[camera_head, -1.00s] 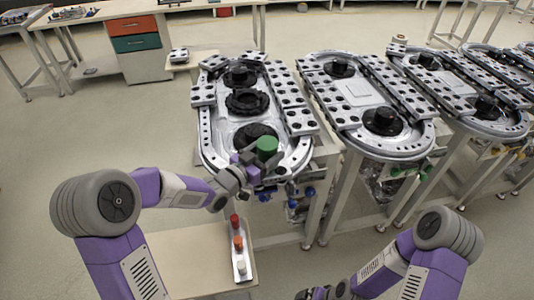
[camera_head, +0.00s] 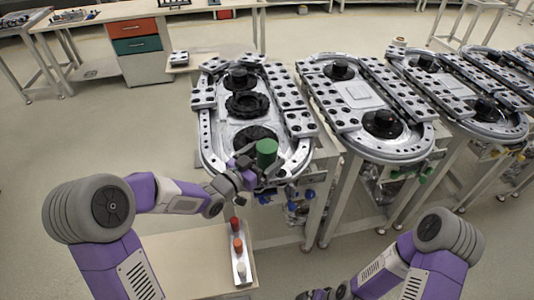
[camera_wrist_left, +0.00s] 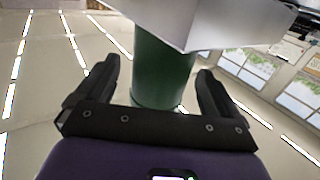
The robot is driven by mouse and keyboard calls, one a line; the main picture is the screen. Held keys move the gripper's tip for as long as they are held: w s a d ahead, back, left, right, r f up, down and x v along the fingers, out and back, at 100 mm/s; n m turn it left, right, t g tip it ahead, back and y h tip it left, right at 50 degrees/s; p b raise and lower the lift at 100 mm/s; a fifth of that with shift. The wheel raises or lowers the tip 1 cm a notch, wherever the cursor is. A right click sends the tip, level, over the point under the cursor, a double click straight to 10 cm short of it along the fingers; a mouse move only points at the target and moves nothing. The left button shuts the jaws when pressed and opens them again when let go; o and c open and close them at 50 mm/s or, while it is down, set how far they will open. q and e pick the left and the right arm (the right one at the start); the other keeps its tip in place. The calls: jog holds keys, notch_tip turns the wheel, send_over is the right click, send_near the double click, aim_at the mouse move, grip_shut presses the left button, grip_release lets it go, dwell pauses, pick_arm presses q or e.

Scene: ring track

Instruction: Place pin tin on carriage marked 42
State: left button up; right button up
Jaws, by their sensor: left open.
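The green cylinder, which I take for the pin tin (camera_head: 266,153), is upright at the near end of the leftmost ring track (camera_head: 212,160). My left gripper (camera_head: 252,174) is beside it, from the near left. In the left wrist view the tin (camera_wrist_left: 163,70) lies between the spread fingers of the open left gripper (camera_wrist_left: 158,68). A pale slab-like block (camera_wrist_left: 215,22) covers the tin's end there. I cannot read the number 42 on any carriage. My right gripper (camera_head: 318,294) shows only in part at the bottom edge, and its jaws are unclear.
Pale perforated carriages (camera_head: 299,124) line the leftmost track. More ring tracks (camera_head: 385,150) stand to the right. A narrow tray (camera_head: 240,255) with red, orange and white pieces lies on a low table (camera_head: 190,262) in front.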

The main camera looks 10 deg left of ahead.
pick_arm(q)
jog(key=p+v, duration=0.1)
jog(key=v, duration=0.9)
jog(key=shift+s, duration=0.35)
jog(key=shift+a, duration=0.15)
